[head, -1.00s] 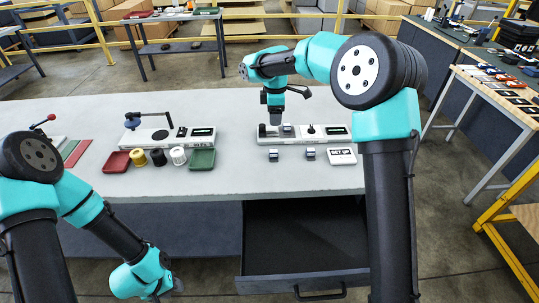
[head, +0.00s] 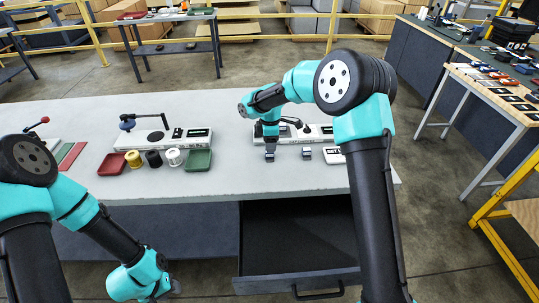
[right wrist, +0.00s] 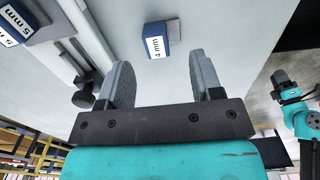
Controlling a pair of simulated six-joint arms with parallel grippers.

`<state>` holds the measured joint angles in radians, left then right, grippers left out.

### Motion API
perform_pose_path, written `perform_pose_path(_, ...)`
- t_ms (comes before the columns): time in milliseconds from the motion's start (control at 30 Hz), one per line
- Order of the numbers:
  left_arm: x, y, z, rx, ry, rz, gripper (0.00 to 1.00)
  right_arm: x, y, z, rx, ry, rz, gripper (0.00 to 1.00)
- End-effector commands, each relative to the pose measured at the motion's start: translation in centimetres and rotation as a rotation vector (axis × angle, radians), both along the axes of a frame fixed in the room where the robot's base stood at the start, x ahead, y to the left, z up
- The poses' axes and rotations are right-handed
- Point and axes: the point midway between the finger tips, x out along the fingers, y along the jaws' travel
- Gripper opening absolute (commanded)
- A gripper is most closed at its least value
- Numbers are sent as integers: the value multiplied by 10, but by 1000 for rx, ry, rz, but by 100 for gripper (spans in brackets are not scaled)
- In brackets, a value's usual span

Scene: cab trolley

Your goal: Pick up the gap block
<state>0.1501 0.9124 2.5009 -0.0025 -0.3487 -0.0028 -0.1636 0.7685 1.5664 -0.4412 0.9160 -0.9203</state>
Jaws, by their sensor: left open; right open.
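The gap block labelled "4 mm" (right wrist: 157,44) is small and blue with a white label face. In the right wrist view it lies just beyond my right gripper's fingertips (right wrist: 162,72), between their lines and not touching them. My right gripper is open and empty. In the head view my right gripper (head: 270,146) hangs low over a small block (head: 270,156) at the front of the white fixture and partly covers it. Another small block (head: 306,153) stands to its right. My left gripper (head: 170,287) is low in front of the table, its fingers hardly visible.
A blue block labelled "5 mm" (right wrist: 20,22) sits at the left of the right wrist view. The white fixture (head: 322,133) is just behind the small blocks. A "SET UP" sign (head: 333,156) lies to their right. An open drawer (head: 298,240) juts out below the table.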

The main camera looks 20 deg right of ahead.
Motion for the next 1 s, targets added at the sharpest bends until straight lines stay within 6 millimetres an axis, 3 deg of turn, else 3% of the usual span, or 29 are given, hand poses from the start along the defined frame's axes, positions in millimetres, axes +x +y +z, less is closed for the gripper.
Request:
perform_pose_path(433,0,0,0,0,0,0,40,0,0,-7,1,0,-1,60)
perform_pose_path(800,0,0,0,0,0,0,40,5,1,-50,0,1,0,60)
perform_pose_path(1000,0,0,0,0,0,0,40,5,1,-57,1,0,0,60)
